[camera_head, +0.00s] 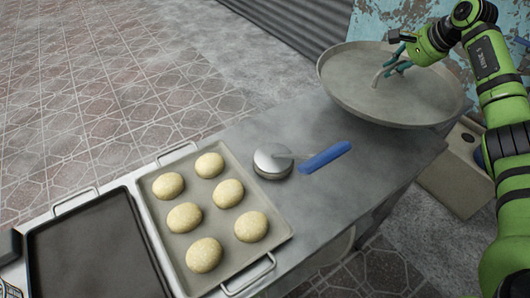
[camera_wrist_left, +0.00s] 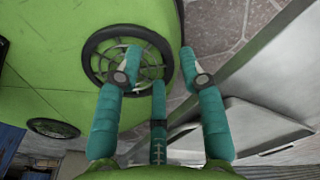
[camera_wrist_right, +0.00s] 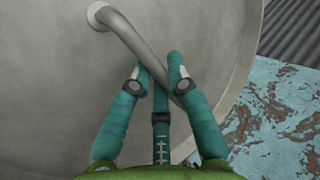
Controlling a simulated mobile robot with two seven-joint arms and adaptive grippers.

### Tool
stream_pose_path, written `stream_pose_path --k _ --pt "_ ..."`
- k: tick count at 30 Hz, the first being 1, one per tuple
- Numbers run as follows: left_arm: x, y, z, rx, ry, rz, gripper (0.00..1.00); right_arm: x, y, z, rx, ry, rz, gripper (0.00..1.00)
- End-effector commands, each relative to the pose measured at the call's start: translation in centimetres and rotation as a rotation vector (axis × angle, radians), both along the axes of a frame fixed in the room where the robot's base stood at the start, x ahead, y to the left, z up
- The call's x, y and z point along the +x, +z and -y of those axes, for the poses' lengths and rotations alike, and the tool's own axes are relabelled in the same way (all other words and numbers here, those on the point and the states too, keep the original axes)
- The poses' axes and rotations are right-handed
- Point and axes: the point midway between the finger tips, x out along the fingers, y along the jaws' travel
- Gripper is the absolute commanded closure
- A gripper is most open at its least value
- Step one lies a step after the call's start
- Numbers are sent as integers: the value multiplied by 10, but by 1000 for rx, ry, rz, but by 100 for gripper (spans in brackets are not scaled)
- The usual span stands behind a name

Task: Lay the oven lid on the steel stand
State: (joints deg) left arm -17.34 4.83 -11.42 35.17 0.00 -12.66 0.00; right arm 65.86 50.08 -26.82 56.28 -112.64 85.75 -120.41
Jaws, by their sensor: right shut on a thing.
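The oven lid (camera_head: 385,88) is a large round grey metal disc with a bent bar handle (camera_head: 385,75). It is at the upper right of the head view, over the far right end of the grey steel stand (camera_head: 330,200). I cannot tell whether it touches the stand. My right gripper (camera_head: 400,58) is shut on the handle. In the right wrist view the handle (camera_wrist_right: 128,38) runs between the fingers, with the lid (camera_wrist_right: 50,100) behind. My left gripper (camera_wrist_left: 160,72) is open and empty in the left wrist view.
A grey tray (camera_head: 150,215) with several pale dough balls and an empty dark tray (camera_head: 95,255) lie on the stand's left part. Bare steel lies between tool and lid.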

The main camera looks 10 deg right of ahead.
Motion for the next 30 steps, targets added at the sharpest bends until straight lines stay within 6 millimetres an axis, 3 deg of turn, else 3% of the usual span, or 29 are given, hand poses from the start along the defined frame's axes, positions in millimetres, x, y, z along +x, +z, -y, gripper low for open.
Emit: stream_pose_path --k 8,24,30 --pt "7 1 3 -5 1 13 60 -3 -3 -8 -1 3 6 100" --pt "7 11 6 -9 2 12 60 -44 -56 -92 1 4 5 100" --pt "6 13 6 -9 1 10 60 -50 -66 -105 2 -1 7 100"
